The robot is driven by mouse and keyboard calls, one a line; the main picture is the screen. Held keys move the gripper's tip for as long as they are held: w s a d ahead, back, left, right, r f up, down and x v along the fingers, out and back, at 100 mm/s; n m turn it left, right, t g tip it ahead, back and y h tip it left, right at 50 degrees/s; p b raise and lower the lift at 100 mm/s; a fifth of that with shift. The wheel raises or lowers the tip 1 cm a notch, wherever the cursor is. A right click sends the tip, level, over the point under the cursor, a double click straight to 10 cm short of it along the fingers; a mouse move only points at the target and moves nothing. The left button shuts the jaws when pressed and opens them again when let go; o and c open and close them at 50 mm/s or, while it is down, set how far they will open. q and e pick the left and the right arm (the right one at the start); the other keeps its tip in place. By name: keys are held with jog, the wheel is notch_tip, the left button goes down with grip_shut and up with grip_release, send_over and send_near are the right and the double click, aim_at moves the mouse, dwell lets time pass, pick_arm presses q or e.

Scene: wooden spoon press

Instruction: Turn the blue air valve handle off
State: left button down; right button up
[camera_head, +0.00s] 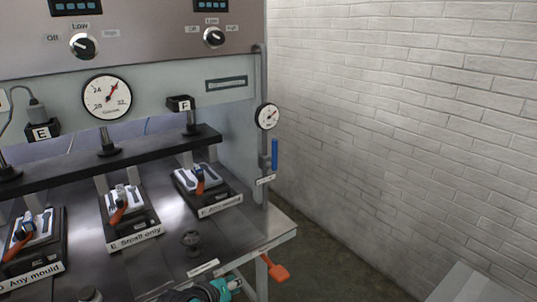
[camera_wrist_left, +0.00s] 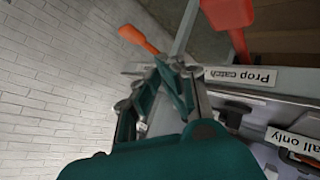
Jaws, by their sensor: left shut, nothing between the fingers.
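The blue air valve handle (camera_head: 275,153) is upright on the grey pipe at the right end of the press. A round gauge (camera_head: 267,116) sits above it and a small label (camera_head: 265,180) below it. My left gripper (camera_head: 232,284), teal and dark, is at the bottom of the head view, well below and left of the handle and apart from it. The left wrist view shows its fingers (camera_wrist_left: 170,82) shut with nothing held. The blue handle does not show in the wrist view. My right gripper is not in view.
An orange lever (camera_head: 277,270) sticks out past the bench's front right corner, close to my left gripper; it also shows in the wrist view (camera_wrist_left: 140,39). Labelled moulds (camera_head: 133,238) stand along the bench. A white brick wall (camera_head: 400,110) is at the right.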

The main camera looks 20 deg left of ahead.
pick_arm(q)
jog(key=w+a+r+n+t, duration=0.2)
jog(key=w+r+n, duration=0.3)
jog(key=r, duration=0.6)
jog(key=w+a+r+n+t, duration=0.3)
jog(key=w+r+n+t, duration=0.2)
jog(key=w+r, duration=0.5)
jog(key=shift+r, duration=0.9)
jog(key=shift+a, duration=0.1)
jog(key=w+d+p, duration=0.2)
jog(key=w+d, duration=0.1)
jog(key=w, duration=0.9)
jog(key=shift+w+d, duration=0.25)
jog(key=shift+d, duration=0.15)
